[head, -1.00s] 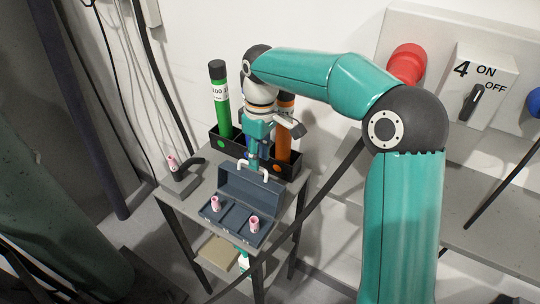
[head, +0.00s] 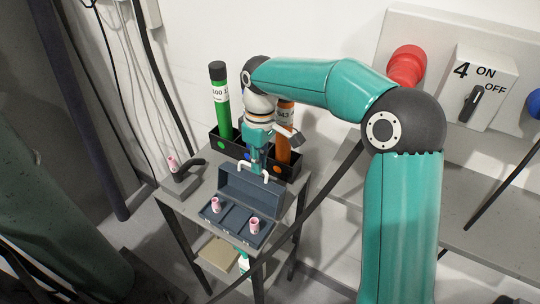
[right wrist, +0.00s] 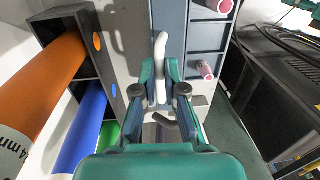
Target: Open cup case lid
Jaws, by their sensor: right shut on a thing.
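The dark blue-grey cup case stands open on a small grey table, its lid (head: 248,187) raised at the back of the tray (head: 238,228). Two pink-and-white cups (head: 215,204) (head: 254,225) stand in the tray's compartments. My right gripper (head: 256,167) is at the top of the lid, shut on its white handle (head: 240,166). In the right wrist view, the white handle (right wrist: 161,55) runs between the fingers (right wrist: 160,90), with the lid (right wrist: 172,28) beyond. The fingers hide part of the handle. My left gripper is in neither view.
Behind the case, a black rack (head: 228,143) holds green (head: 222,110), blue and orange (head: 283,150) tubes, close to my right gripper. A dark holder (head: 186,178) with another pink cup (head: 172,163) stands to the left. A switch panel (head: 487,85) is at right.

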